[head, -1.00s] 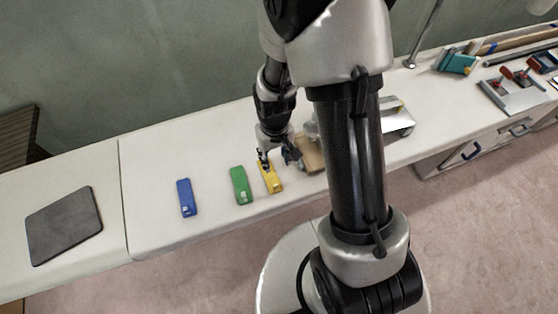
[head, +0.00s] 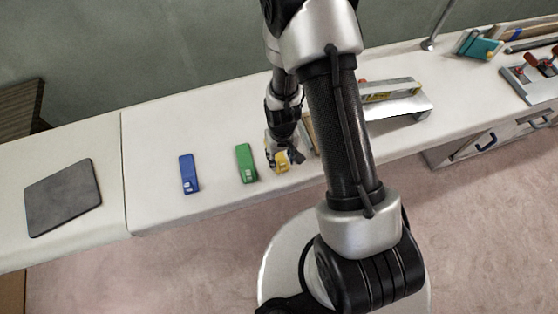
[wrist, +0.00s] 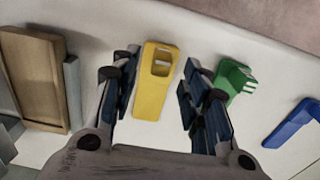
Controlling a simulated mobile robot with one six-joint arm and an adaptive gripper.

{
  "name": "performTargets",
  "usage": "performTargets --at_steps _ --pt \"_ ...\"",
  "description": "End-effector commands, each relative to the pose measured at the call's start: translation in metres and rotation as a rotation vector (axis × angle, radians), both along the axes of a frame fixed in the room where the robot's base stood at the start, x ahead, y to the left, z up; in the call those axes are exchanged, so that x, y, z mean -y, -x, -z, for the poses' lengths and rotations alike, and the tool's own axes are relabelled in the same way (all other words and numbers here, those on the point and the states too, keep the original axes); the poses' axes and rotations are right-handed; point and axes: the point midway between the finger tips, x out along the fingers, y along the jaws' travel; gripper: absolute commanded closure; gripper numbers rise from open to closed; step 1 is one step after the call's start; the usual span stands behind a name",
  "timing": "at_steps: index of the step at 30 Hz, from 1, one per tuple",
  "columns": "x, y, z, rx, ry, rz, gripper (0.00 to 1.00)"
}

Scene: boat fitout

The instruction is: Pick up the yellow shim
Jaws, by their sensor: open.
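The yellow shim (wrist: 152,88) lies on the white worktop between the two open fingers of my gripper (wrist: 160,90) in the wrist view. It has a rectangular slot near its far end. A gap shows on each side between the shim and the fingers, smaller on the left. In the head view the yellow shim (head: 282,160) is partly hidden under my gripper (head: 284,158). How high the fingertips are above the worktop I cannot tell.
A green shim (head: 246,163) and a blue shim (head: 189,174) lie to the left in the head view. A brown block (wrist: 34,78) stands beside the gripper in the wrist view. A dark mat (head: 63,198) lies far left. The worktop's front edge is close.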

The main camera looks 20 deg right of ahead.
Motion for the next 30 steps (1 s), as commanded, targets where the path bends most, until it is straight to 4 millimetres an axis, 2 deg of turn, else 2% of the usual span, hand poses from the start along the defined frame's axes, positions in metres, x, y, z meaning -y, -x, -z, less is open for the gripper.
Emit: performTargets --at_steps 1,4,12,30 --pt "-0.001 0.001 0.014 -0.003 0.0 -0.001 0.58" --pt "-0.001 0.0 0.027 -0.002 0.0 0.0 0.58" --pt "-0.001 0.0 0.03 0.0 0.0 0.0 0.58" --pt "-0.001 0.0 0.03 0.0 0.0 0.0 0.98"
